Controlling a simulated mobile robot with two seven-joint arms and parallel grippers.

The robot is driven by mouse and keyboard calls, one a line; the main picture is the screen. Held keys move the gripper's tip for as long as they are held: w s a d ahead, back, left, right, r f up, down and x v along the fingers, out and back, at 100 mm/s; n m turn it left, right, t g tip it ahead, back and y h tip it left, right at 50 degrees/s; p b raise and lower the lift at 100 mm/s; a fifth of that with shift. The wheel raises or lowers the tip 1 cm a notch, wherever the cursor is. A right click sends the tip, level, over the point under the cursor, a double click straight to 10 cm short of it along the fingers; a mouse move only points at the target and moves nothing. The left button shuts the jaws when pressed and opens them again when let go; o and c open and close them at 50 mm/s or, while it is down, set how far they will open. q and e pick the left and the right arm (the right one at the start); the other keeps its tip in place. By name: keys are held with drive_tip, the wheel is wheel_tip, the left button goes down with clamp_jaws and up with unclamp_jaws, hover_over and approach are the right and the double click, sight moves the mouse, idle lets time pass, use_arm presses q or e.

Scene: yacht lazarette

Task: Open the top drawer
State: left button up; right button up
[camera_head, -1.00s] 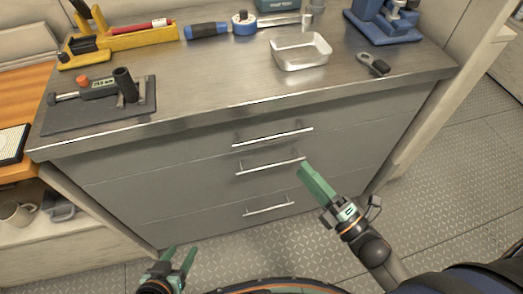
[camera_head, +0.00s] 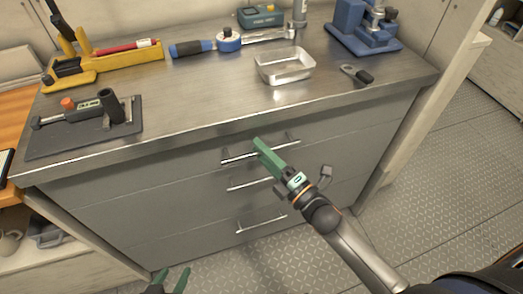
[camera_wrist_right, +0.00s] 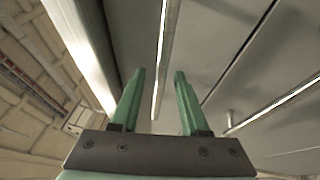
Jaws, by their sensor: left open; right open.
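The top drawer (camera_head: 170,168) is the uppermost of three grey fronts in the cabinet and is closed. Its silver bar handle (camera_head: 237,158) is partly covered by my right gripper (camera_head: 258,145). In the right wrist view that handle (camera_wrist_right: 163,60) lies in line with the gap between the two green fingers of my right gripper (camera_wrist_right: 157,75). The fingers are apart; contact with the handle cannot be told. My left gripper (camera_head: 170,275) is open and empty, low at the bottom edge, away from the drawers.
The middle handle (camera_head: 245,184) and the bottom handle (camera_head: 262,224) sit below. The metal worktop (camera_head: 190,105) overhangs the drawers and holds a metal tray (camera_head: 285,67), a blue vise (camera_head: 362,30) and several tools. The patterned floor in front is clear.

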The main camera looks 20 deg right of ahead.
drive_tip(key=shift+w, duration=0.1)
drive_tip(key=shift+c, duration=0.4)
clamp_jaws()
idle(1.0)
